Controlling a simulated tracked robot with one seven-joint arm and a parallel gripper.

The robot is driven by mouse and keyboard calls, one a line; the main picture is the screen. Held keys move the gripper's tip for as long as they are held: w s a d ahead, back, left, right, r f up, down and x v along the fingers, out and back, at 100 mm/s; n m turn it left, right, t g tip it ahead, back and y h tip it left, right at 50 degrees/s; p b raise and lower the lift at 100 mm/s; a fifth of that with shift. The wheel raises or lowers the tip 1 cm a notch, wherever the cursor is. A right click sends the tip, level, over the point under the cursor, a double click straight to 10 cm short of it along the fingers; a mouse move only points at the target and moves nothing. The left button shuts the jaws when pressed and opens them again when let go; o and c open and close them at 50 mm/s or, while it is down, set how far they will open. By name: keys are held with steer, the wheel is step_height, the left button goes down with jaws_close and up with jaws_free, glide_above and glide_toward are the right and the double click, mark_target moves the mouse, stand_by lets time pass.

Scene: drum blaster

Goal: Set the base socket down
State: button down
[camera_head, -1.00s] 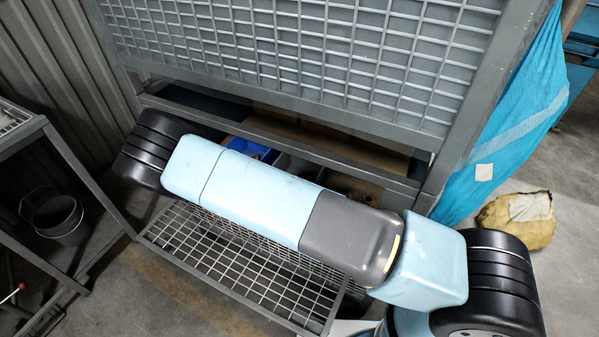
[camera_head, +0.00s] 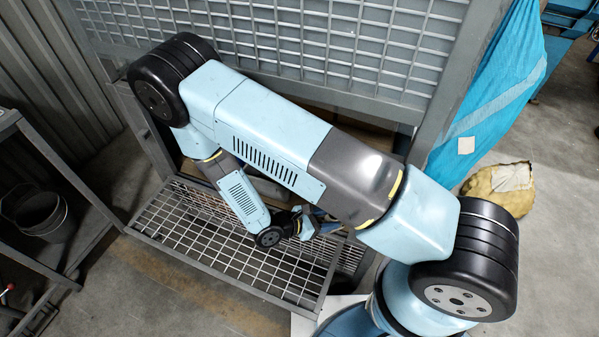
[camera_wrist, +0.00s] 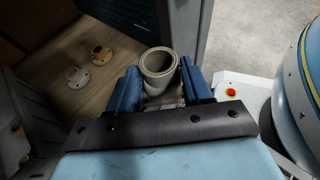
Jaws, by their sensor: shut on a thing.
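The base socket (camera_wrist: 160,82) is a beige-grey hollow cylinder with an open round mouth. It sits between the two blue fingers of my gripper (camera_wrist: 162,84) in the wrist view, and the gripper is shut on it. The socket's lower end is hidden by the gripper and the dark plate in front of it. In the head view my gripper (camera_head: 308,222) is small and sits over the right part of the wire-mesh shelf (camera_head: 200,237); I cannot make out the socket there.
A grey upright post (camera_wrist: 187,25) stands just beyond the socket. A grey mesh panel (camera_head: 300,40) rises behind the arm. A bucket (camera_head: 42,213) stands at left.

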steer(key=w+f, duration=0.2)
steer(key=w, duration=0.2)
steer(key=w+f, duration=0.3)
steer(key=w, duration=0.1)
steer(key=w+f, duration=0.3)
steer(key=w, duration=0.1)
steer(key=shift+a, duration=0.3)
steer(key=shift+w+f, duration=0.55)
steer(key=shift+f, duration=1.85)
steer(key=shift+c, duration=2.4)
jaws_free()
